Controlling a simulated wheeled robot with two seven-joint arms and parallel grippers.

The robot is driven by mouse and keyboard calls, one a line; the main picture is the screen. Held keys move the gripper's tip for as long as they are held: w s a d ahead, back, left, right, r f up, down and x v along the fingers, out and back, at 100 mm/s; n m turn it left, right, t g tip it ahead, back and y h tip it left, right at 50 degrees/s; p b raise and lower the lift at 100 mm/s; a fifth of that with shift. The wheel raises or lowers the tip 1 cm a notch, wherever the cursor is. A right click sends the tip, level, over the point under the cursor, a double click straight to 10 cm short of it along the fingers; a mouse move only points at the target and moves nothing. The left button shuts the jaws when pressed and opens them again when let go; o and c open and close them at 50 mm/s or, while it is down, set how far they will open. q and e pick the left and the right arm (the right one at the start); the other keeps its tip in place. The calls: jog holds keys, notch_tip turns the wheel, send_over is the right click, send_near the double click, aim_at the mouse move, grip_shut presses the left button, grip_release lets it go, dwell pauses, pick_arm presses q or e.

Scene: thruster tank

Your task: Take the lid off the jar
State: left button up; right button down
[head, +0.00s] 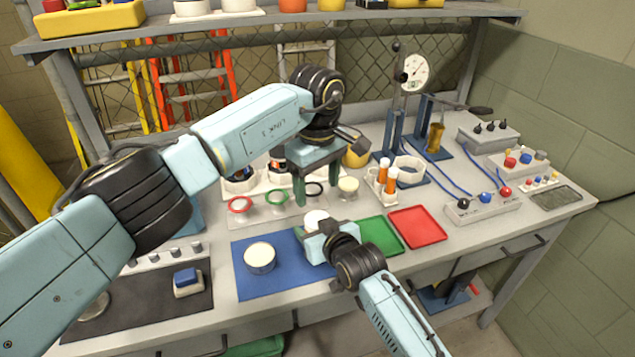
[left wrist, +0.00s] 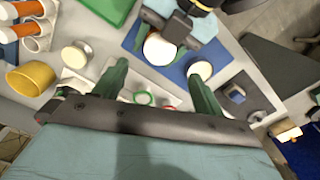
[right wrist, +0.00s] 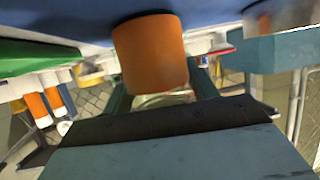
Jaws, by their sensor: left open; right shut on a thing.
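A jar with an orange body (right wrist: 150,52) and a round white lid (head: 315,218) stands upright at the right end of the blue mat. The lid also shows in the left wrist view (left wrist: 158,47). My right gripper (head: 322,232) is shut around the jar's body from the front right, and hides most of it in the head view. My left gripper (head: 316,198) is open, fingers pointing down, behind and above the lid in the head view. Nothing is between its fingers, and I cannot tell its exact height over the lid.
A tin with a cream top (head: 260,258) stands on the blue mat (head: 285,285), left of the jar. Green (head: 380,238) and red (head: 417,227) trays lie to the right.

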aim_at(318, 219)
pick_arm(q)
jog(key=shift+f+m, duration=0.3)
jog(key=shift+f, duration=0.1)
notch_tip(318, 219, down, 7)
jog(key=shift+f, duration=0.15)
jog(key=c, duration=1)
jog(key=shift+c, duration=0.2)
jog(key=n, duration=0.3)
jog(key=shift+n, duration=0.3)
jog(key=o, duration=1.1)
